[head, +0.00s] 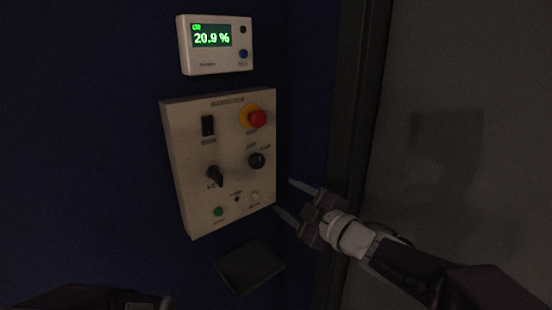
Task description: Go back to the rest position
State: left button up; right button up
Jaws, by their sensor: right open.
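My right gripper (291,203) is at the lower middle of the head view. Its arm comes in from the lower right. Its two pale fingers are spread apart with nothing between them, pointing left toward the lower right edge of a beige control panel (188,160). I cannot tell whether a fingertip touches the panel. The panel carries a red emergency button (258,118) on a yellow ring, a black rocker switch (208,126), two black knobs and a lit green button (219,211). A dark part of my own body shows at the lower left edge; my left gripper's fingers are not visible.
A white oxygen display (216,67) reading 20.9 % hangs above the panel on the dark blue wall (80,130). A dark box or ledge (250,266) sits below the panel. A dark vertical frame (352,120) and a grey surface (480,60) stand at right.

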jog(key=s+d+f+m+g+h, duration=0.2)
jog(key=d+f+m+h, duration=0.25)
jog(key=f, duration=0.55)
jog(key=s+d+f+m+g+h, duration=0.15)
jog(key=d+f+m+h, duration=0.35)
jog(key=f, duration=0.5)
jog(key=s+d+f+m+g, duration=0.2)
jog(key=s+f+m+g, duration=0.65)
jog(key=s, duration=0.65)
notch_tip(320, 180, up, 18)
jog(key=s+n+g+p, duration=0.1)
jog(key=s+p, duration=0.1)
jog(key=p, duration=1.7)
jog(key=shift+y+p, duration=0.35)
jog(key=shift+p, duration=0.05)
